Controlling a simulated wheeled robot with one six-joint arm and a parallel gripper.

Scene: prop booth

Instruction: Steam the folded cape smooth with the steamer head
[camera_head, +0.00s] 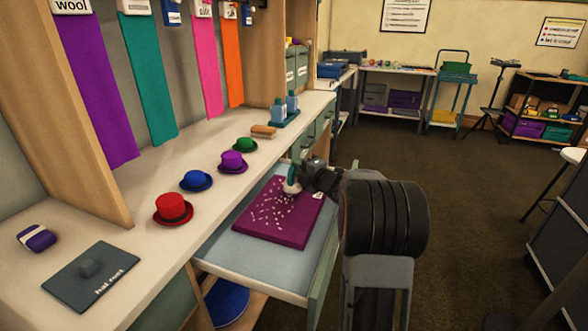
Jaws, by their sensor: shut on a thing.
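The folded cape (262,226) is a flat magenta-purple cloth with many short white marks, mostly over its middle and left. It lies on a pale grey-blue pull-out board (268,275). My gripper (302,177) reaches in from the right and is shut on the steamer head (291,187), which has a white rounded part and a teal upper part. The steamer head is over the far part of the cape; I cannot tell whether it touches the cloth. My gripper and arm hide part of the cape's right side.
Red (173,208), blue (196,181), purple (233,162) and green (245,145) hats stand on the counter (130,230) left of the board. A dark labelled mat (92,282) lies nearest. A brush (263,131) and a bottle tray (285,119) sit farther back. Open floor lies right.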

